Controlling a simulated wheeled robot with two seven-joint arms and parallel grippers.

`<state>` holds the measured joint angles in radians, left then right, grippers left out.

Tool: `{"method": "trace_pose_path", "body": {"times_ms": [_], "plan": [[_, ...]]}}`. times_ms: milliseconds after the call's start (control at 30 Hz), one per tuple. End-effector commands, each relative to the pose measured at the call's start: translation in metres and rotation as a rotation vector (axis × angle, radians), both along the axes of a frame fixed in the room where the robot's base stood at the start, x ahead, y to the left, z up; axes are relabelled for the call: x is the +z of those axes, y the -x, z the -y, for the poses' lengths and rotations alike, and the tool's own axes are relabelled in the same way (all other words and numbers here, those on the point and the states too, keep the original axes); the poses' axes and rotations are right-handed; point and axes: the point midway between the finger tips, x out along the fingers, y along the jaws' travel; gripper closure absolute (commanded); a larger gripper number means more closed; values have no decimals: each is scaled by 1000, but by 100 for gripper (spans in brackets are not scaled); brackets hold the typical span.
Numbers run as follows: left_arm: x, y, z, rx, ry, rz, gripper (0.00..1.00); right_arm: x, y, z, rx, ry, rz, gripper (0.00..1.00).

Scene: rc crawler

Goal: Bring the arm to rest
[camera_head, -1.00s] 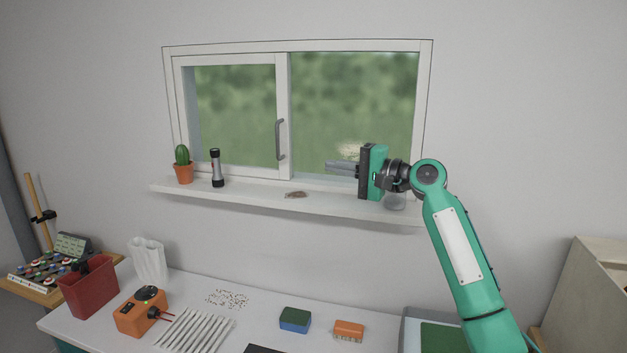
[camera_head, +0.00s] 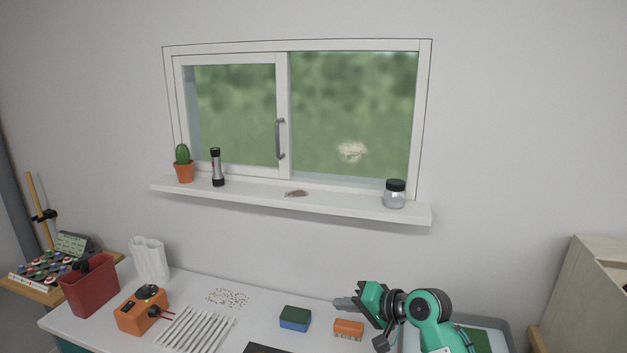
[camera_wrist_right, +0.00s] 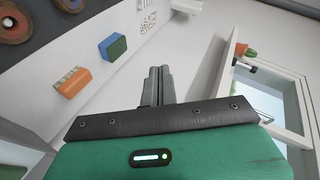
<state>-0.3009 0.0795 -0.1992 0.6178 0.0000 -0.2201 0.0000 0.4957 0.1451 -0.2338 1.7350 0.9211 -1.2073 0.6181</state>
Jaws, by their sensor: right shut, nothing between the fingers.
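My right gripper (camera_head: 346,304) is low at the right in the head view, over the back right part of the white table. Its fingers point left and are shut with nothing between them. The right wrist view shows the two grey fingers (camera_wrist_right: 158,87) side by side. In the head view the fingertips are just above the orange brush-like block (camera_head: 348,329) in the picture; I cannot tell the exact gap. My left gripper is not in view.
The window sill (camera_head: 340,206) holds a cactus (camera_head: 183,165), a flashlight (camera_head: 217,168), a small brown piece (camera_head: 295,193) and a jar (camera_head: 395,194). On the table (camera_head: 262,290) stand a green-blue sponge (camera_head: 295,318), an orange device (camera_head: 141,312) and a red bin (camera_head: 89,287).

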Motion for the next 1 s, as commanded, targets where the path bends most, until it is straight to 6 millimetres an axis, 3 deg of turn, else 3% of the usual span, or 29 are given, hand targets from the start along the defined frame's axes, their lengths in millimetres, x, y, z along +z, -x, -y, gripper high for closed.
{"method": "trace_pose_path", "body": {"times_ms": [33,200,500,800,1000], "plan": [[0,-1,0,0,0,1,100,-23,17,4,1,45,-2,100],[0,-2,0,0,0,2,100,-87,72,21,7,220,5,100],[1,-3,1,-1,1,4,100,-168,183,62,43,529,-20,100],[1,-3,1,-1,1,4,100,-204,298,111,106,820,-86,100],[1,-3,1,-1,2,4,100,-207,347,134,141,941,-126,100]]}}
